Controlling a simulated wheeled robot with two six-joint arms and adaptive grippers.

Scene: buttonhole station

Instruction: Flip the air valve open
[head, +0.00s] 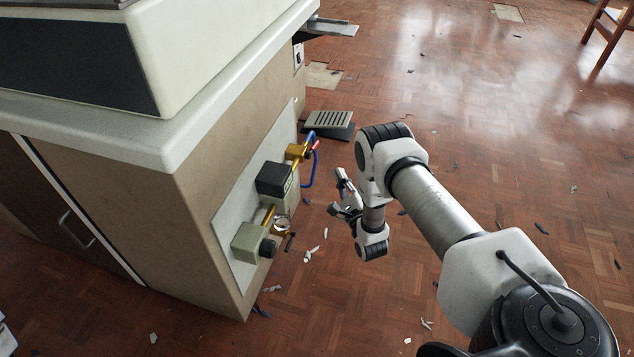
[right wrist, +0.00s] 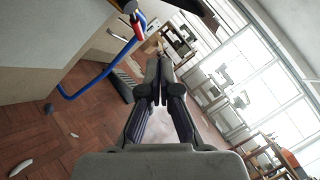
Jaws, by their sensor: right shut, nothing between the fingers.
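The air valve shows as a small red lever (head: 315,147) beside a brass block (head: 296,152) on the cabinet's side panel. A blue hose (head: 304,178) loops down from it. In the right wrist view the red lever (right wrist: 138,26) is at the top, left of the fingers, with the blue hose (right wrist: 98,78) below it. My right gripper (head: 342,188) is shut and empty. It is apart from the lever, to its right and nearer in the head view. Its closed fingers (right wrist: 160,64) show in the right wrist view. My left gripper is in neither view.
The panel also holds a black box (head: 273,180), a round gauge (head: 281,226) and a grey-green unit (head: 250,243). A grey pedal (head: 328,121) lies on the floor behind. The white countertop edge (head: 170,150) overhangs the cabinet. The parquet floor right of the panel is open, with scattered scraps.

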